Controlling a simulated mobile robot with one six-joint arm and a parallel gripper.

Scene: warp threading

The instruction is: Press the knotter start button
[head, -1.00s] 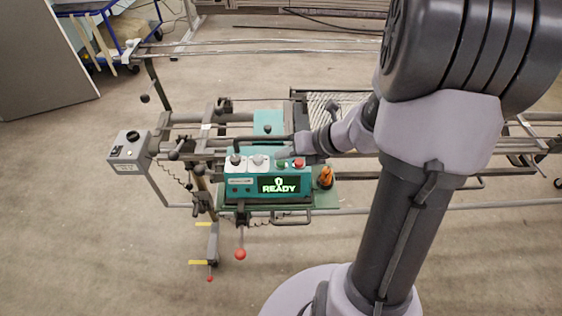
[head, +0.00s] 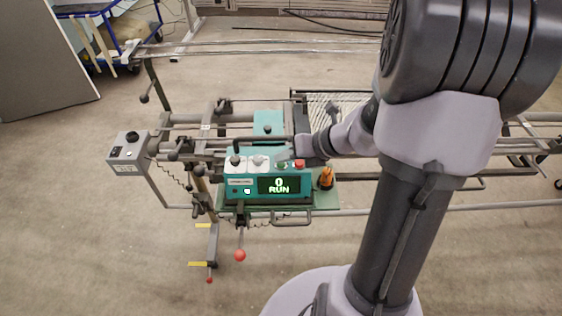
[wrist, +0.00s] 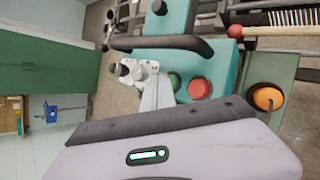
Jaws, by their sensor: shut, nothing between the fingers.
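The teal knotter (head: 235,168) sits on the frame in the head view. Its dark display (head: 279,185) reads "0 RUN" in green. The green start button (head: 281,165) is on its top panel, left of the red button (head: 299,164); in the wrist view the green button (wrist: 175,81) shows partly beside the red button (wrist: 199,88). My gripper (head: 283,156) is shut and empty, its tip at the green button. In the wrist view my gripper's fingers (wrist: 150,75) are next to the green button; whether they touch it I cannot tell.
An orange knob (head: 326,178) stands right of the display. Two knobs on white plates (head: 247,163) are left of the green button. A grey control box (head: 128,150) is on the left. Rails and levers surround the knotter. Floor in front is clear.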

